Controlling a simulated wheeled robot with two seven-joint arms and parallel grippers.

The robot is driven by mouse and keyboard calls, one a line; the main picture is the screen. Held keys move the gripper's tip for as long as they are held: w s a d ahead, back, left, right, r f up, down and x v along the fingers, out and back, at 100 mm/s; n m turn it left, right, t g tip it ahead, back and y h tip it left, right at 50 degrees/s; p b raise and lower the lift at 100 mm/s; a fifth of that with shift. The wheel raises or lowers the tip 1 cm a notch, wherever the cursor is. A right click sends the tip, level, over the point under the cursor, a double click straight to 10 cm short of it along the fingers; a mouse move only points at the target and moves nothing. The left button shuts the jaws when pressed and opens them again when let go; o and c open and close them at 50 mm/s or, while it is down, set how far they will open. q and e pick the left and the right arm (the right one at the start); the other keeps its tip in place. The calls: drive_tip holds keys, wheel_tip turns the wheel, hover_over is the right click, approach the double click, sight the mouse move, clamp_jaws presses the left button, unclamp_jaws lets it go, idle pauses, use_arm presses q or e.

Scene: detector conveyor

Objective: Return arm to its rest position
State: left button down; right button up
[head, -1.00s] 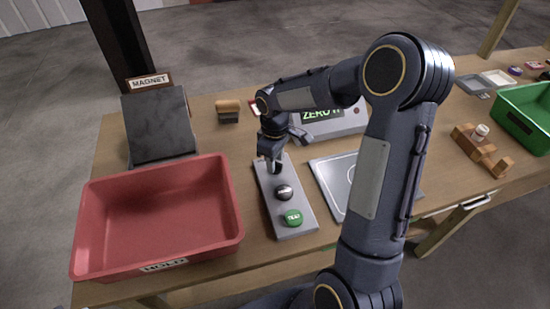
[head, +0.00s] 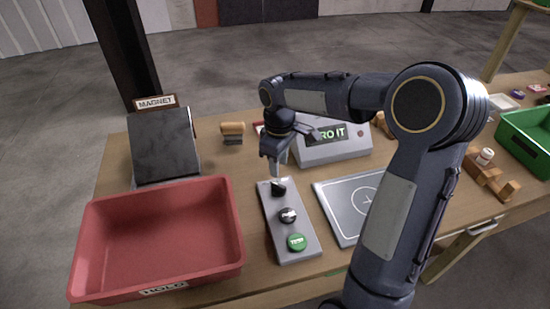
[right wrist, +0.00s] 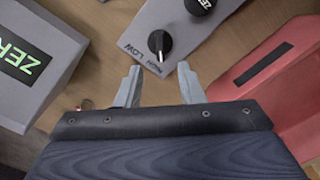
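My right gripper (head: 277,176) hangs just above the dark selector knob (head: 278,189) at the far end of the grey control panel (head: 290,250). In the right wrist view its two fingers (right wrist: 159,72) are apart with nothing between them. The knob (right wrist: 159,42) shows just beyond the fingertips, beside the HIGH and LOW marks, with a small gap. My left gripper is not in view.
A red HOLD bin (head: 232,240) stands left of the panel, the MAGNET block (head: 164,145) behind it. A display box (head: 335,152) is behind the right arm, a grey plate (head: 340,200) right of the panel. A green bin (head: 522,143) is far right.

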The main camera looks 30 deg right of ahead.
drive_tip(key=s+a+r+m+t+y, duration=0.2)
drive_tip(key=s+a+m, duration=0.1)
drive_tip(key=s, duration=0.8)
drive_tip(key=s+a+r+m+t+y, duration=0.1)
drive_tip(key=s+a+r+m+t, duration=0.1)
drive_tip(key=s, duration=0.9)
drive_tip(key=a+m+t, duration=0.1)
drive_tip(key=a+m, duration=0.1)
drive_tip(key=m, duration=0.1)
drive_tip(key=shift+a+t+y, duration=0.2)
drive_tip(key=shift+t+y, duration=0.1)
drive_tip(key=shift+y, duration=0.1)
drive_tip(key=shift+s, duration=0.1)
